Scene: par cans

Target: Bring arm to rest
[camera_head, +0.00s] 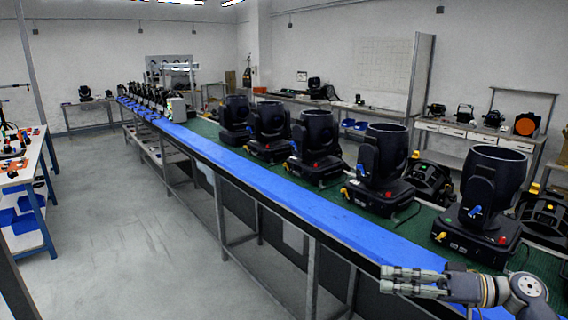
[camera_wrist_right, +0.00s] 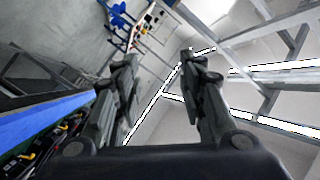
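My right gripper (camera_head: 384,279) is at the lower right of the head view, its arm coming in from the right edge. It is in front of the blue edge strip of the long bench (camera_head: 300,200) and points left. In the right wrist view the two fingers of my right gripper (camera_wrist_right: 160,65) stand apart with nothing between them, so it is open and empty. The nearest par can (camera_head: 490,195) stands upright on the bench just behind the right arm. My left gripper is not in either view.
More black par cans, one of them here (camera_head: 378,165), stand in a row along the green bench top. A white workbench (camera_head: 25,160) with blue bins is at the left. Grey floor (camera_head: 150,240) between them is clear. Side tables line the back wall.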

